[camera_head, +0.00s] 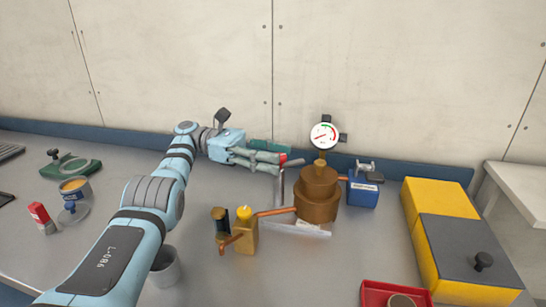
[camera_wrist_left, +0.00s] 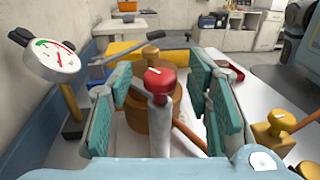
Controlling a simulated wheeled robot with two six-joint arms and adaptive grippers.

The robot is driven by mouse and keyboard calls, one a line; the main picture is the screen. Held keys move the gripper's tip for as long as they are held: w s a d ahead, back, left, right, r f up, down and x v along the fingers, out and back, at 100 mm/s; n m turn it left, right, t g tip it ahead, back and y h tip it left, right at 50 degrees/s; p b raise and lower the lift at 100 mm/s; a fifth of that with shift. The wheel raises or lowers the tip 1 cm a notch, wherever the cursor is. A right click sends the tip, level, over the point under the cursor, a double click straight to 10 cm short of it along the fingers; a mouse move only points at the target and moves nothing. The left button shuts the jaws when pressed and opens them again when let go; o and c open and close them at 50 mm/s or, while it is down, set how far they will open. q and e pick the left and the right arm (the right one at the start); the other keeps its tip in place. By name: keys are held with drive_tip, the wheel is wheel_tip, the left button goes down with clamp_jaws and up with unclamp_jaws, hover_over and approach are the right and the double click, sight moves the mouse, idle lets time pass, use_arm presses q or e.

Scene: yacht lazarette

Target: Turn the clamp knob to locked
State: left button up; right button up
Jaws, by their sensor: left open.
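The red clamp knob (camera_wrist_left: 160,81) has a white mark on its top and sits on a grey post (camera_wrist_left: 159,125); I cannot read which setting the mark points to. In the head view the knob (camera_head: 283,158) shows as a red patch at the fingertips, with the grey post (camera_head: 279,188) below. My left gripper (camera_head: 280,158) is open, pointing right. In the left wrist view its teal finger pads (camera_wrist_left: 165,90) stand either side of the knob, with gaps visible on both sides. My right gripper is not in view.
A copper vessel (camera_head: 317,195) with a dial gauge (camera_head: 324,135) stands right of the post. A brass valve (camera_head: 244,232) is in front. A blue box (camera_head: 362,192), a yellow-and-grey case (camera_head: 468,250) and a red tray (camera_head: 372,293) lie further right. The bench's left front holds cans.

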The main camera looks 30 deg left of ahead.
use_arm(q)
wheel_tip(320, 180, up, 9)
drive_tip(key=shift+r, duration=0.15)
